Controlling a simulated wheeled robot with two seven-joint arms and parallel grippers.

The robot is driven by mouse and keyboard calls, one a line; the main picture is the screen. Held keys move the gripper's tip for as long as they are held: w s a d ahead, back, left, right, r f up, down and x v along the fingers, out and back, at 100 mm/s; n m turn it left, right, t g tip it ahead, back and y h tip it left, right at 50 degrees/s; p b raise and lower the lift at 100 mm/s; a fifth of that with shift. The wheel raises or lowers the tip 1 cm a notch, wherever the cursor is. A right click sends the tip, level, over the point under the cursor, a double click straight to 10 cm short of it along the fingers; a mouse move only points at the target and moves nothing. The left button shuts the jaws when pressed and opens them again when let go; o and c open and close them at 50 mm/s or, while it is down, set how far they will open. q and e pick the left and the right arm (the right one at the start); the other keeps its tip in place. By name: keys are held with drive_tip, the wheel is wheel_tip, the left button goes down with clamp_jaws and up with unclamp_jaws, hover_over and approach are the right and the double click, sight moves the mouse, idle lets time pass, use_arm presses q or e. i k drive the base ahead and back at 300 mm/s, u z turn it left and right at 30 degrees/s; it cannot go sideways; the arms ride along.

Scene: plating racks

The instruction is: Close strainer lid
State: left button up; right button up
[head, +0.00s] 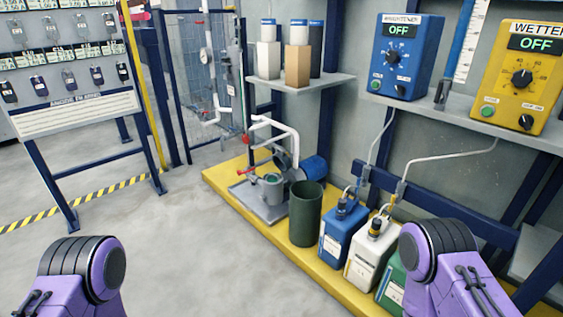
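What looks like the strainer (272,190) is a small grey pot on a metal tray at the far end of the yellow platform. Its top appears open, with something greenish inside. A round grey disc (282,159), probably its lid, stands tilted up behind the pot. It is small here, so I cannot make out the hinge or any latch. Only purple and black parts of my two arms show at the bottom left and bottom right. Neither gripper is in view, and both arm parts are well apart from the strainer.
White pipes (276,124) with red handles rise beside the strainer. A blue drum (315,168) and a dark green bin (305,213) stand to its right. Blue (340,238) and white (370,254) canisters line the yellow platform (270,242). The grey floor (180,240) at left is clear.

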sight(283, 161)
drive_tip(key=u, duration=0.55)
drive_tip(key=i, duration=0.55)
drive_tip(key=u, duration=0.45)
drive_tip(key=i, duration=0.85)
drive_tip(key=z, duration=0.85)
drive_tip(key=i, duration=0.55)
drive_tip(key=z, duration=0.65)
